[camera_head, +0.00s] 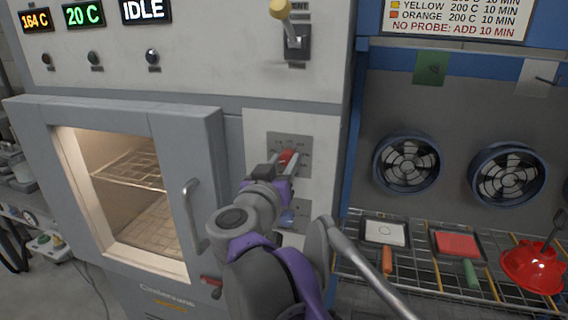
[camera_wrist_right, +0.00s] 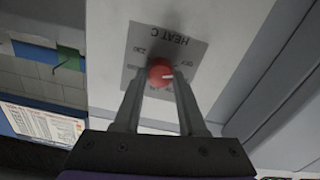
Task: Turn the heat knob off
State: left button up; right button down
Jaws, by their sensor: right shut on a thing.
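The heat knob (camera_wrist_right: 160,73) is red with a pale pointer line. It sits on a grey plate (camera_wrist_right: 190,45) lettered "HEAT C", on the oven's front panel. In the head view the knob (camera_head: 287,156) shows red between my right gripper's fingers. My right gripper (camera_head: 284,160) reaches the plate, and in the wrist view its two fingers (camera_wrist_right: 160,82) stand on either side of the knob, shut on it. The pointer line points to the right in the wrist view. Part of the plate's lettering is hidden by the fingers. My left gripper is not in view.
The oven door (camera_head: 215,150) with its handle (camera_head: 193,215) is left of my right arm. A lever (camera_head: 283,30) is above. Displays read 164 C, 20 C and IDLE. Right, a wire rack (camera_head: 400,270) holds trays and a red funnel-like item (camera_head: 535,268) below two fans.

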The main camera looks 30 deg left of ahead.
jog(key=shift+n, duration=0.9)
jog(key=shift+c, duration=2.3)
grip_release()
jog(key=shift+s, duration=0.1)
jog(key=b+v, duration=0.1)
jog(key=v, duration=0.9)
jog(key=shift+s, duration=0.25)
jog(key=shift+d, duration=0.15)
